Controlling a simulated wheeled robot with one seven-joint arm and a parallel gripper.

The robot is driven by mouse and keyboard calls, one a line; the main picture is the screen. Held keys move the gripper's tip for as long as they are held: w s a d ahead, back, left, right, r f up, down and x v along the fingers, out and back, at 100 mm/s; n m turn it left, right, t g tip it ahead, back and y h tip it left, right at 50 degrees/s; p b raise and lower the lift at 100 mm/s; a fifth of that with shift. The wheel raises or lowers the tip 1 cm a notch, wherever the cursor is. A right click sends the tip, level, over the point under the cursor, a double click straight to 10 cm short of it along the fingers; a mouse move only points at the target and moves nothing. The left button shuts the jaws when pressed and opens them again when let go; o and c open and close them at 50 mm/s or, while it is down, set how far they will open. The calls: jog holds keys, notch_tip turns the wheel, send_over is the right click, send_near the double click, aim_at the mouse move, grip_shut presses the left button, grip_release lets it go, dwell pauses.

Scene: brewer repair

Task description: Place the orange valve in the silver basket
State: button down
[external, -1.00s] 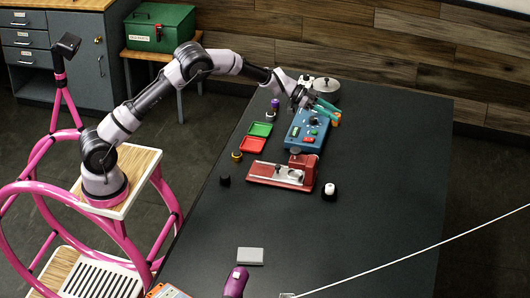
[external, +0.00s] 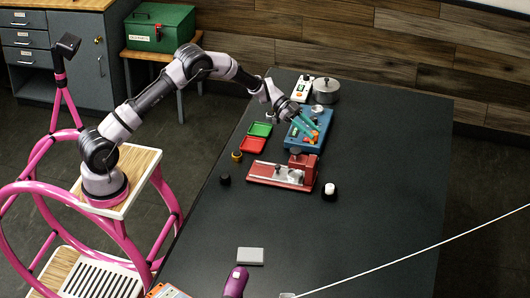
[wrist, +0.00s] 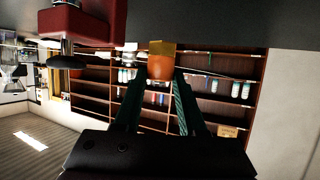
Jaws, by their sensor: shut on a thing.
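My gripper (external: 312,131), with teal fingers, is over the blue box in the external view. It is shut on the orange valve (wrist: 160,68), which sits between the fingertips in the wrist view. In the external view the valve (external: 315,134) is small and partly hidden by the fingers. A small silver cup-like part (external: 295,175) sits on the red fixture (external: 265,173), just below my gripper in the picture. I cannot tell whether this is the silver basket. A round silver pot (external: 326,90) stands at the back of the table.
The blue box (external: 297,137) is under my gripper. Green (external: 261,129) and red (external: 252,145) trays lie to its left. A black-and-white part (external: 330,191) stands right of the fixture. A grey block (external: 250,256) lies nearer. The table's right side is clear.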

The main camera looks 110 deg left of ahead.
notch_tip(320, 180, down, 10)
jog(key=shift+r, duration=0.15)
dwell(0.3)
jog(key=shift+c, duration=2.4)
grip_release()
jog(key=v, duration=1.2)
